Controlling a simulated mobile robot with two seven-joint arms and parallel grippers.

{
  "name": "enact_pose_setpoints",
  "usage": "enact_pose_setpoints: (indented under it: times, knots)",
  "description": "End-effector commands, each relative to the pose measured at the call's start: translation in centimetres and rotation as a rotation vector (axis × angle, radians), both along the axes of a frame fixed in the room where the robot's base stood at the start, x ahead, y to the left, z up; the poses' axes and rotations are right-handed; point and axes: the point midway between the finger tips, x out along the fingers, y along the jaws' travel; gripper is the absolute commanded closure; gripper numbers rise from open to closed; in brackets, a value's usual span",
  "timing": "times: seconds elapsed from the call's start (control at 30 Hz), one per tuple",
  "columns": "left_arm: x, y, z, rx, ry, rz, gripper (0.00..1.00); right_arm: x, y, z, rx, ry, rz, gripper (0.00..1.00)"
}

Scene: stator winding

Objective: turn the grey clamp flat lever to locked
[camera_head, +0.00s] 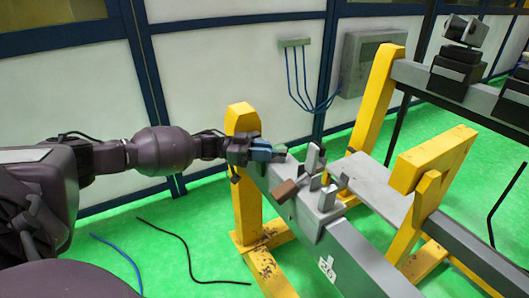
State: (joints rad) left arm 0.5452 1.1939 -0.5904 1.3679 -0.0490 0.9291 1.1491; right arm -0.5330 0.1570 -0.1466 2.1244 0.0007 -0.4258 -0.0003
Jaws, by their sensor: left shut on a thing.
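The grey clamp (318,197) sits on top of a grey beam that runs from the middle to the lower right. Its upright grey flat lever (313,157) stands above the clamp body. A brown block (285,191) is on the clamp's left side. My left gripper (279,151) comes in from the left above the far end of the beam, a little left of the upright lever and seemingly apart from it. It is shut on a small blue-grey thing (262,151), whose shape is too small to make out. My right gripper is out of view.
Yellow posts (247,190) carry the beam (350,259). A grey plate (373,184) and more yellow framing (433,162) stand to the right. A black cable (188,255) and a blue cable (122,254) lie on the green floor. Space above the clamp is clear.

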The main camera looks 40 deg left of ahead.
Motion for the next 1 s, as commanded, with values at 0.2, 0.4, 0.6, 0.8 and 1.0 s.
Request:
enact_pose_setpoints:
  times: [0.2, 0.4, 0.6, 0.8, 1.0]
  knots:
    - [0.0, 0.0, 0.1, -0.001, 0.000, 0.001, 0.70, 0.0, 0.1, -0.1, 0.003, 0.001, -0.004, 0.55]
    - [0.0, 0.0, 0.0, -0.001, 0.000, 0.001, 0.55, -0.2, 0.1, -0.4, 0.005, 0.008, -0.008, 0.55]
    - [-0.1, 0.1, 0.0, 0.000, 0.000, 0.002, 0.55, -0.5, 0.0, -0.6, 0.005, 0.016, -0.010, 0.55]
    - [-1.0, 1.9, 0.0, 0.001, 0.002, 0.004, 0.55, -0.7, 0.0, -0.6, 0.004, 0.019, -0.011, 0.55]
    - [-2.9, 5.1, 0.0, 0.002, 0.001, 0.005, 0.55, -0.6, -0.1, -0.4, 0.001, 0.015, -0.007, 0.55]
